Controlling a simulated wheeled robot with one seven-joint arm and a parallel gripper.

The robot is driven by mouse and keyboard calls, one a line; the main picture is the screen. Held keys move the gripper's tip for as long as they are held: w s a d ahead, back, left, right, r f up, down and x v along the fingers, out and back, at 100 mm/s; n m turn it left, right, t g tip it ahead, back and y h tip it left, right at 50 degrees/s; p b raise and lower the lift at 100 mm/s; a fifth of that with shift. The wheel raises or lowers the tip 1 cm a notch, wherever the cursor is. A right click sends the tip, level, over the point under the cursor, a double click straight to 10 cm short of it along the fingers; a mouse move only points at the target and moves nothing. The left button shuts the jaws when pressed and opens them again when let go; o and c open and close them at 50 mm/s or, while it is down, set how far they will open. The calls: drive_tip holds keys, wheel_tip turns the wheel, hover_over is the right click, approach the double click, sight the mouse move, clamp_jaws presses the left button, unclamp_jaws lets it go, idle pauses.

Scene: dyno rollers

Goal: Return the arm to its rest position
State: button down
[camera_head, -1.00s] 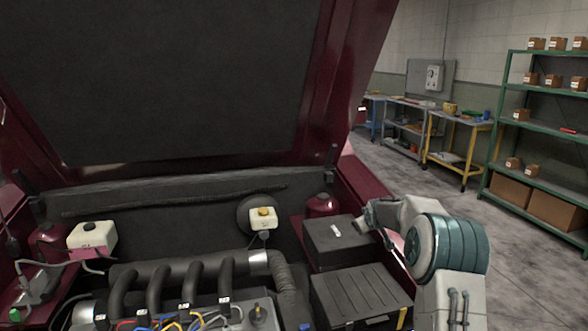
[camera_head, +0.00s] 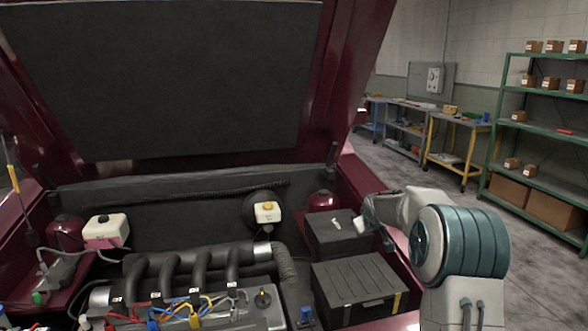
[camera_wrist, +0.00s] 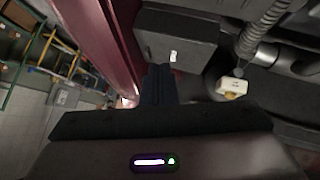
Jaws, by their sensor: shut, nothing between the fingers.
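My arm rises at the right of the head view, and its forearm reaches left over the right side of the engine bay. My gripper is not clearly made out in the head view. In the wrist view my gripper (camera_wrist: 158,72) shows as dark fingers together at the picture's middle, shut and empty. Its tips point toward a black box (camera_wrist: 178,38) in the engine bay, which also shows in the head view (camera_head: 330,240). I cannot tell the gap between the tips and the box.
The raised dark red hood (camera_head: 345,80) stands over the bay. The engine (camera_head: 200,270), a black battery-like box (camera_head: 358,285) and a white reservoir with a yellow cap (camera_head: 267,212) fill the bay. A green shelf (camera_head: 510,130) and benches (camera_head: 455,145) stand behind, with open floor between.

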drive_tip(key=s+a+r+m+g, duration=0.1)
drive_tip(key=s+a+r, duration=0.1)
drive_tip(key=s, duration=0.9)
drive_tip(key=s+a+r+m+g, duration=0.1)
drive_tip(key=s+a+r+g, duration=0.1)
drive_tip(key=s, duration=0.9)
drive_tip(key=s+a+r+m+g, duration=0.1)
drive_tip(key=s+a+r, duration=0.1)
drive_tip(key=s, duration=1)
drive_tip(key=s+a+f+m+g+y+p, duration=0.1)
drive_tip(key=s+f+g, duration=0.1)
drive_tip(key=s, duration=1.1)
drive_tip(key=shift+s+a+f, duration=0.3)
drive_tip(key=shift+a+f, duration=0.05)
drive_tip(key=shift+f, duration=0.55)
